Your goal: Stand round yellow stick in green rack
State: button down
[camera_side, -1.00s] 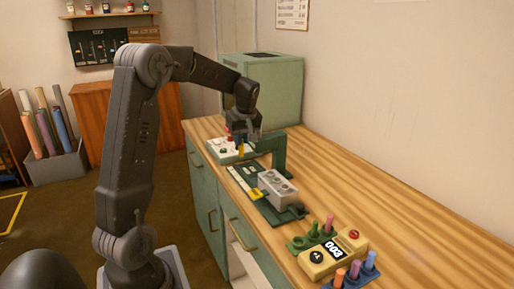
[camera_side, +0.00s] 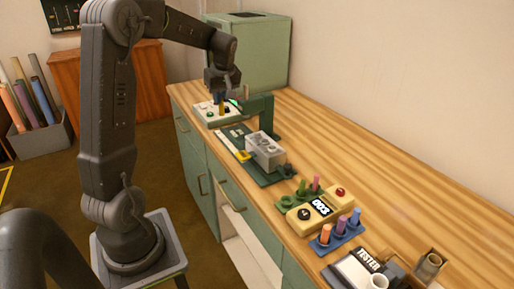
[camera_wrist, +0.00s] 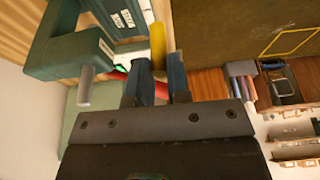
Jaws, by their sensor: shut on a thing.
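My gripper (camera_side: 222,90) is shut on the round yellow stick (camera_side: 221,108), over the white board (camera_side: 203,110) at the far end of the bench. In the wrist view the yellow stick (camera_wrist: 157,42) juts out between the two blue-grey fingers (camera_wrist: 160,66). I cannot tell whether its lower end touches the board. The green rack (camera_side: 284,204) is well down the bench, nearer the camera, behind the yellow tester box. The box partly hides the rack.
A dark green post with an arm (camera_side: 262,115) stands right beside the gripper. A grey block (camera_side: 265,150) sits on a green plate. The yellow box (camera_side: 318,211) and a blue rack with several sticks (camera_side: 342,243) are nearer. The bench's right side is clear.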

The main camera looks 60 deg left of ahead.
jog(key=shift+w+d+f+m+t+h, duration=0.45)
jog(key=shift+d+f+m, duration=1.55)
jog(key=shift+d, duration=3.1)
jog(key=shift+w+d+f+m+t+h, duration=0.15)
jog(key=shift+w+d+f+m+t, duration=0.6)
jog(key=shift+d+f+m, duration=2.85)
jog(key=shift+w+d+f+m+t+h, duration=0.35)
jog(key=shift+w+d, duration=0.45)
jog(key=shift+d, duration=5.85)
jog(key=shift+f, duration=0.55)
jog(key=shift+f, duration=0.4)
jog(key=shift+f, duration=0.1)
jog(key=c, duration=1)
grip_release()
